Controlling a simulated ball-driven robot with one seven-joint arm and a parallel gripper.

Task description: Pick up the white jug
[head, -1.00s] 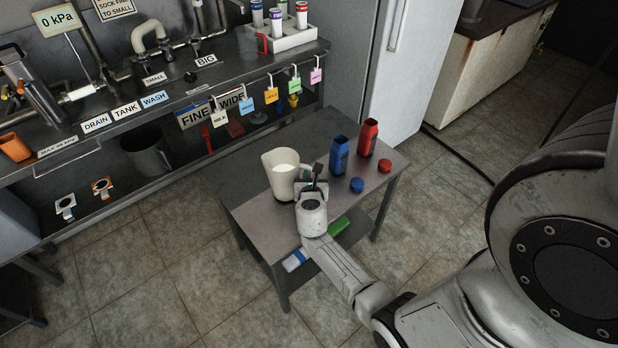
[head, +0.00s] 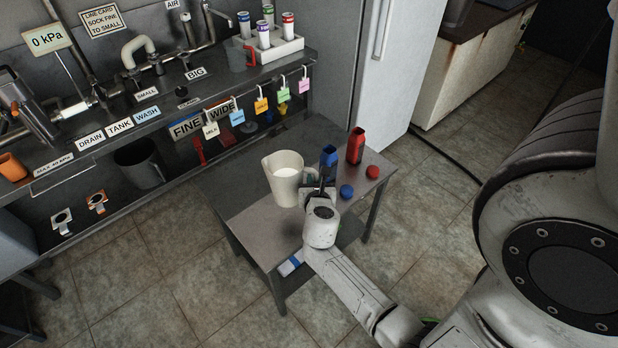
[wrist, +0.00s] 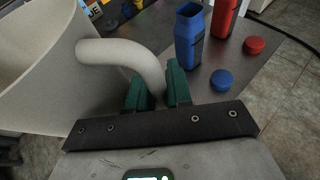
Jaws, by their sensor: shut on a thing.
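The white jug (head: 285,183), with pale liquid inside, is upright at the steel table; I cannot tell whether its base touches the top. My gripper (head: 316,186) is at the jug's right side. In the wrist view the jug's wall (wrist: 45,90) fills the left, and its curved handle (wrist: 125,58) runs down between the green fingertips (wrist: 158,92) of my gripper. The fingers are shut on the handle. The jug's lower part is partly hidden in the wrist view.
A blue bottle (head: 328,162) and a red bottle (head: 356,146) stand right of the jug, with a blue cap (head: 346,191) and a red cap (head: 372,172) beside them. The steel table (head: 235,205) is bare at left and front. A shelved bench with labelled hooks (head: 261,105) stands behind.

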